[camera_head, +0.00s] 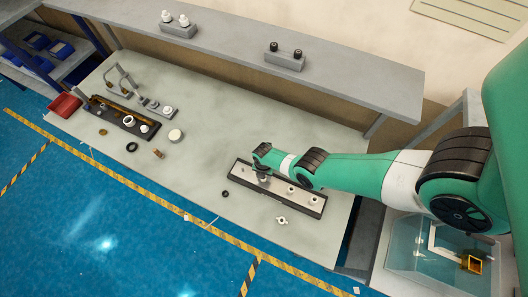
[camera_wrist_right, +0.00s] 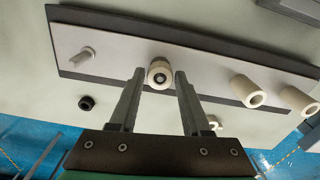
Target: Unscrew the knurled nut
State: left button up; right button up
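My right gripper (camera_head: 262,177) is over a grey plate with a dark base (camera_head: 309,206) on the table. In the right wrist view, the two fingers of this gripper (camera_wrist_right: 160,76) are apart. A round cream-white part with a dark centre (camera_wrist_right: 159,65), probably the knurled nut, is between the fingertips. A thin gap seems to show on each side; I cannot tell whether either finger touches it. A small grey post (camera_wrist_right: 82,55) is left of it on the plate, and two white hollow cylinders (camera_wrist_right: 248,90) (camera_wrist_right: 299,102) are to the right. My left gripper is not in view.
A black nut (camera_wrist_right: 87,102) and a white winged part (camera_head: 282,220) lie on the table in front of the plate. Another fixture board (camera_head: 118,118) with fittings stands at the left beside a red bin (camera_head: 65,105). A raised shelf (camera_head: 225,45) runs along the back.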

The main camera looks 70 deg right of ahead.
notch_tip(320, 180, up, 3)
jog(key=p, duration=0.3)
jog(key=shift+r, duration=0.1)
jog(key=o, duration=0.6)
jog(key=shift+c, duration=0.2)
jog(key=c, duration=0.5)
